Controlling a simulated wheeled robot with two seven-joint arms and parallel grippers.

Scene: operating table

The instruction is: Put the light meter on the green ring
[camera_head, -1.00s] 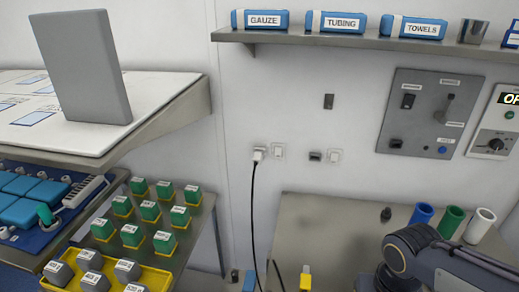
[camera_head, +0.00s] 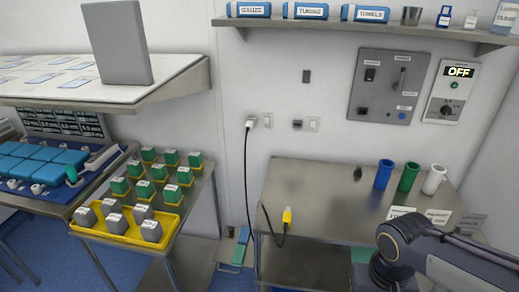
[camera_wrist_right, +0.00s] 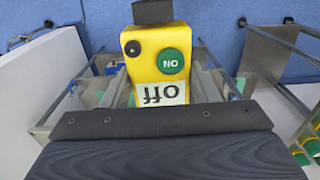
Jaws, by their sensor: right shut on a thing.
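A yellow box-shaped device (camera_wrist_right: 150,64) is in the right wrist view, with a green "ON" disc, a dark knob, a white "OFF" label and a black end piece. It appears to be the light meter. My right gripper (camera_wrist_right: 160,88) is shut on it; the fingers are partly hidden beside and behind it. In the head view my right arm comes in at the lower right, but its gripper and the device are out of frame. I cannot make out a green ring in either view. My left gripper is not in view.
A metal table (camera_head: 310,187) holds blue (camera_head: 384,174), green (camera_head: 409,176) and white (camera_head: 433,179) cylinders at its back right. A yellow-ended cable (camera_head: 287,215) lies over it. A yellow tray (camera_head: 122,236) with grey blocks and several green blocks stand left. A control panel (camera_head: 388,87) is on the wall.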

